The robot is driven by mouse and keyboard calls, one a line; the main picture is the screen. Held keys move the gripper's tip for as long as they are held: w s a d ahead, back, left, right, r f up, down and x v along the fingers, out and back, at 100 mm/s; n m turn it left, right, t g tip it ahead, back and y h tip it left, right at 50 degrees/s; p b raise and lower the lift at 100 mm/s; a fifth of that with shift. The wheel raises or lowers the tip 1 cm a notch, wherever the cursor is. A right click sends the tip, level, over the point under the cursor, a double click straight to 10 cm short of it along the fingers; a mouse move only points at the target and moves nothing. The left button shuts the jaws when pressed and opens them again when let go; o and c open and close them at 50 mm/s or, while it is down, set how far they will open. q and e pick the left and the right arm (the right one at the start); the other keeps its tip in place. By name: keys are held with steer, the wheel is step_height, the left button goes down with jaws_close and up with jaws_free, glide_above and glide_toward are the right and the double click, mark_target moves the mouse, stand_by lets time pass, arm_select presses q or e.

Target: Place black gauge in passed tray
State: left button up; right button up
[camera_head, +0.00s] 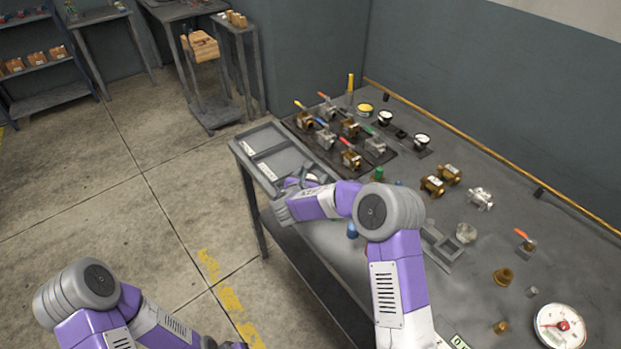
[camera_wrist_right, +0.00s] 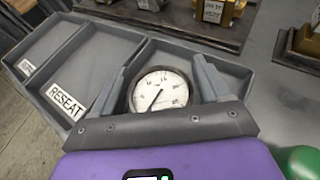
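A round gauge (camera_wrist_right: 160,90) with a white dial and dark rim sits between the two fingers of my right gripper (camera_wrist_right: 163,85), filling the gap between them. The gripper is at the grey divided tray (camera_wrist_right: 95,47), over its right-hand compartment. The middle compartment has a RESEAT label (camera_wrist_right: 68,99); the right compartment's label is hidden by my gripper. In the head view, my right gripper (camera_head: 297,184) is at the tray's near end (camera_head: 243,149), and the gauge is hidden. Only a dark bit of my left gripper (camera_head: 234,345) shows at the bottom edge.
Several valves stand on a dark mat (camera_head: 318,155) behind the tray. Black and yellow-faced gauges (camera_head: 365,108) stand at the back. Brass fittings (camera_head: 433,186) and a green-topped item (camera_head: 379,173) stand nearby.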

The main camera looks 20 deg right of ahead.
steer(key=shift+r+p, duration=0.2)
steer(key=shift+p, duration=0.1)
steer(key=v, duration=1.2)
steer(key=shift+p, duration=0.4)
